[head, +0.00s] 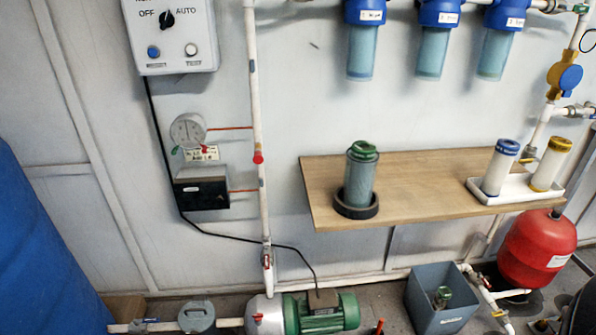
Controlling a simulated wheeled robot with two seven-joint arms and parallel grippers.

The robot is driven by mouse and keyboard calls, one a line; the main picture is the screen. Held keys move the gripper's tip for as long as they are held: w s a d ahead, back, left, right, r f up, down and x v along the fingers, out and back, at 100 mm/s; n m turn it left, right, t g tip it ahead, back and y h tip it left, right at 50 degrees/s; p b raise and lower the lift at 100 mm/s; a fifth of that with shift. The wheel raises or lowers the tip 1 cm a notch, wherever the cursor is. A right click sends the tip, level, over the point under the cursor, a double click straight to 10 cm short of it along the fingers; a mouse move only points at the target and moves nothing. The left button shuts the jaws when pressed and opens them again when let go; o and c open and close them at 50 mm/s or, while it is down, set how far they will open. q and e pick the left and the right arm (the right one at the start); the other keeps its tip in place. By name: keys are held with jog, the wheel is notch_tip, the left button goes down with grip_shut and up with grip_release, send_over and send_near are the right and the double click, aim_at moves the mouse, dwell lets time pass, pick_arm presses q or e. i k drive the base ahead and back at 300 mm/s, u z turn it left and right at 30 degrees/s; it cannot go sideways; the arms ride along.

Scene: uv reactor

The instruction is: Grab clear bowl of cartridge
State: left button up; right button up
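A clear, bluish bowl (358,183) stands upright on the wooden shelf, in a black ring-shaped holder (357,208). A green-topped piece (363,150) shows at its upper end, and I cannot tell whether it is a cartridge end. Three more clear bowls hang under blue heads on the wall: left (361,52), middle (432,54) and right (495,54). Two white cartridges stand in a white tray (510,190), one with blue ends (499,170) and one with yellow ends (551,165). Neither of my grippers is in view.
The wooden shelf (425,185) is bare between the ring and the tray. A vertical white pipe (256,110) and a control box (172,38) are on the left wall. Below are a green pump (325,314), a grey bin (420,295) and a red tank (535,250).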

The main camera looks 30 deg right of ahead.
aim_at(360, 176)
jog(key=z, duration=0.15)
jog(key=i, duration=0.95)
jog(key=z, duration=0.45)
